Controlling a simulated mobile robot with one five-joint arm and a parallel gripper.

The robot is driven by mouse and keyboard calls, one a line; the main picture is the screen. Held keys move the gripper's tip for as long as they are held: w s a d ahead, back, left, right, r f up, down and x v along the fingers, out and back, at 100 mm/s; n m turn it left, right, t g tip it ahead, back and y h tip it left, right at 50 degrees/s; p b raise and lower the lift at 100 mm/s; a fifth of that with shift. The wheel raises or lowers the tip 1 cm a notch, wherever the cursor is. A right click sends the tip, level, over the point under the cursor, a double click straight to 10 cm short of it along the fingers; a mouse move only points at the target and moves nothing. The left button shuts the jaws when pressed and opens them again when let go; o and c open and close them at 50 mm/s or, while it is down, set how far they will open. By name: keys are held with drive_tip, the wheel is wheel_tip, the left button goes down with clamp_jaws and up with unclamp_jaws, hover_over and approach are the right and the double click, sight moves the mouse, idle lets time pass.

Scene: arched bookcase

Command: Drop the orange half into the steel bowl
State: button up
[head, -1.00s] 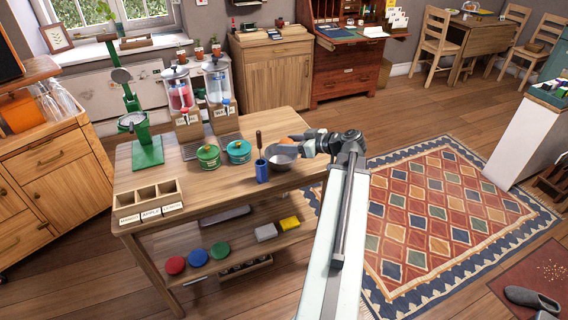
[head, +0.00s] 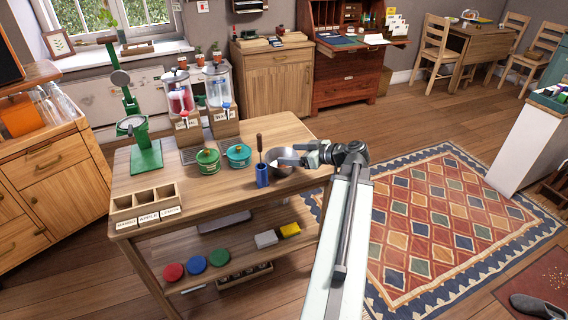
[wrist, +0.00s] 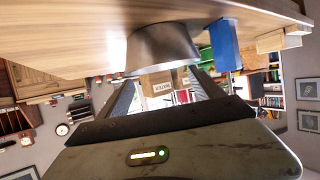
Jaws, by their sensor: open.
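The steel bowl (head: 284,170) stands upright near the right end of the wooden worktable (head: 228,187). It also shows, upside down, in the wrist view (wrist: 163,48). My gripper (head: 284,156) reaches in from the right at the bowl, its tips overlapping the bowl in the head view. In the wrist view my gripper (wrist: 160,80) has its fingers wide apart with nothing between them, and the bowl shows beyond them. The orange half is not visible in either current view. The bowl's inside is partly covered by my gripper, so I cannot tell what lies in it.
A blue holder (head: 262,176) with a wooden-handled tool stands just left of the bowl. Green (head: 208,161) and teal (head: 239,155) lidded pots are further left. Two drink dispensers (head: 218,92) stand behind them. The table's front left has free room beside a divided wooden box (head: 146,201).

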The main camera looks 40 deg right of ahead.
drive_tip(key=p+v, duration=0.2)
drive_tip(key=v, duration=0.5)
drive_tip(key=shift+a, duration=0.1)
